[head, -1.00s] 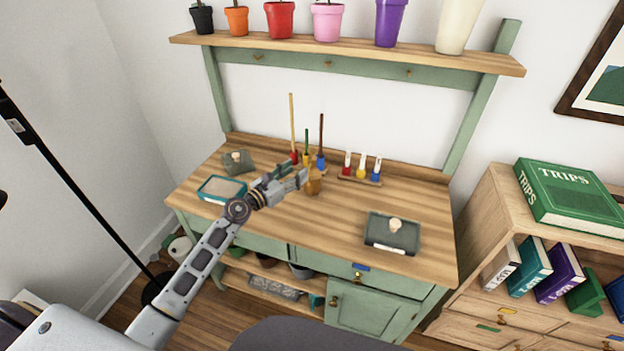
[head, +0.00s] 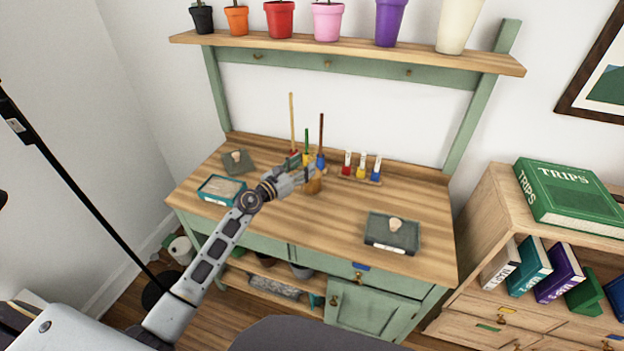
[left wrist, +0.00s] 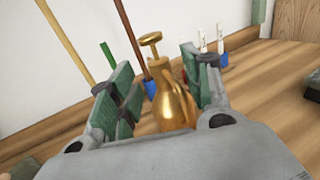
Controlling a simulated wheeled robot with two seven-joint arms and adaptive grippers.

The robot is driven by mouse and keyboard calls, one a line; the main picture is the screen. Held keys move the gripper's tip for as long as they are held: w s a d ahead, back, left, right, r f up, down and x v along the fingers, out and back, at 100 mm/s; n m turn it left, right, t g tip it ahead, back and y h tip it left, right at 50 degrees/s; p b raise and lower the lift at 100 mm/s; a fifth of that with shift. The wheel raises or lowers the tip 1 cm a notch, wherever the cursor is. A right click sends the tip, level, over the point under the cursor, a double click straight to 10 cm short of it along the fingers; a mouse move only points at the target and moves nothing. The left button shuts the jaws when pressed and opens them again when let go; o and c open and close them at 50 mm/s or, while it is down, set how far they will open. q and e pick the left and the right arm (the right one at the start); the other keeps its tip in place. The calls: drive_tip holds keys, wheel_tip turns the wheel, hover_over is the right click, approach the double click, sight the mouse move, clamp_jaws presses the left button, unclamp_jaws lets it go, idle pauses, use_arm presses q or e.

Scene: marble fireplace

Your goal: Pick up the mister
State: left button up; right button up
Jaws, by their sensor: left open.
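The mister (left wrist: 171,100) is a golden bottle with a pump knob on top. In the left wrist view it stands upright between the two green-padded fingers of my left gripper (left wrist: 160,92), which are open on either side of it. Its lower part is hidden by the gripper body. In the head view the mister (head: 313,186) shows as a small golden-brown shape on the wooden bench, partly hidden by my left gripper (head: 304,170). My right gripper is not in view.
Tall coloured tools (head: 321,143) stand just behind the mister. A rack of small tubes (head: 360,180) is to its right. A grey-green box (head: 392,234) sits at the bench's right and a teal-edged tray (head: 222,190) at its left. The bench middle is clear.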

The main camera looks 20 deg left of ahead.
sight(312, 157)
use_arm(q)
drive_tip(key=shift+w+d, duration=0.15)
drive_tip(key=shift+w, duration=0.3)
drive_tip(key=shift+x, duration=1.05)
drive_tip(key=shift+w+d+r, duration=0.1)
drive_tip(key=shift+w+d, duration=0.1)
drive_tip(key=shift+w, duration=0.4)
drive_tip(key=shift+w+d, duration=0.15)
drive_tip(key=shift+w, duration=0.25)
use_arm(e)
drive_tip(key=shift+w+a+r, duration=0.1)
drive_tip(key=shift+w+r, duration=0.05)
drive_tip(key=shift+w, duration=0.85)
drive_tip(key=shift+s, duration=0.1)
